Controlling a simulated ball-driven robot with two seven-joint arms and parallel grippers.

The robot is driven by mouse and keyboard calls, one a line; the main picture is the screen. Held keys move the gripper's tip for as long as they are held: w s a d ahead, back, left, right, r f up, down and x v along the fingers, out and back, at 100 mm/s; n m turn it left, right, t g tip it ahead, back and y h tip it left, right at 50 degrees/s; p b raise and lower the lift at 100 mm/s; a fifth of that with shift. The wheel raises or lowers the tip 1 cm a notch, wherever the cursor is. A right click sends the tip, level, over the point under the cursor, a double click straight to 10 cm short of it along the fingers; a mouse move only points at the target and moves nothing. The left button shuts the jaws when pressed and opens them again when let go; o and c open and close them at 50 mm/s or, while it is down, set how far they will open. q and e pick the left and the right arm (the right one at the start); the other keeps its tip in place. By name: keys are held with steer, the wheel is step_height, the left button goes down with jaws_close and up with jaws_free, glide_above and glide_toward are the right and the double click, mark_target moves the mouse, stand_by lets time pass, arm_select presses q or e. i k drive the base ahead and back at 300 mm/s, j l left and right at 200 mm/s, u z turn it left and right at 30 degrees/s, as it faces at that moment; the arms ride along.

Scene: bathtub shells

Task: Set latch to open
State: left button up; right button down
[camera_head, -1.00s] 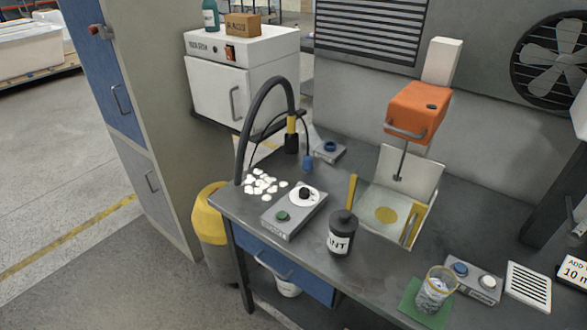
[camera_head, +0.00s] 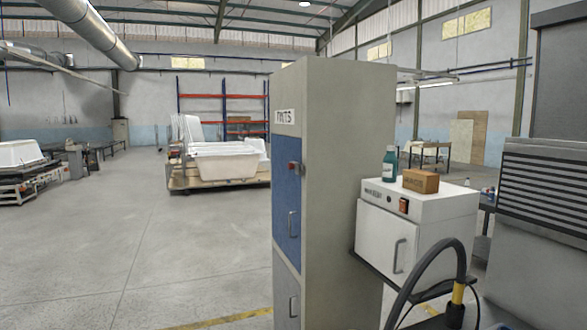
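A small red latch or knob (camera_head: 294,168) sits on the edge of the upper blue door (camera_head: 287,200). Whether it is set open or closed is too small to tell. The upper door looks shut and has a bar handle (camera_head: 292,225). The lower grey door (camera_head: 286,297) is partly cut off by the frame's bottom. Neither of my grippers shows.
Right of the cabinet, a white oven-like box (camera_head: 415,230) carries a teal bottle (camera_head: 389,165) and a brown block (camera_head: 421,181). A black curved hose (camera_head: 425,262) rises at lower right. White tubs (camera_head: 225,162) stand on a pallet behind.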

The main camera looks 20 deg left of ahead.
mark_target(291, 165)
steer(key=i+j+z, duration=0.1)
steer(key=z, duration=0.25)
steer(key=j+z, duration=0.35)
steer(key=i+j+z, duration=0.1)
steer(key=z, duration=0.2)
steer(key=j, duration=0.1)
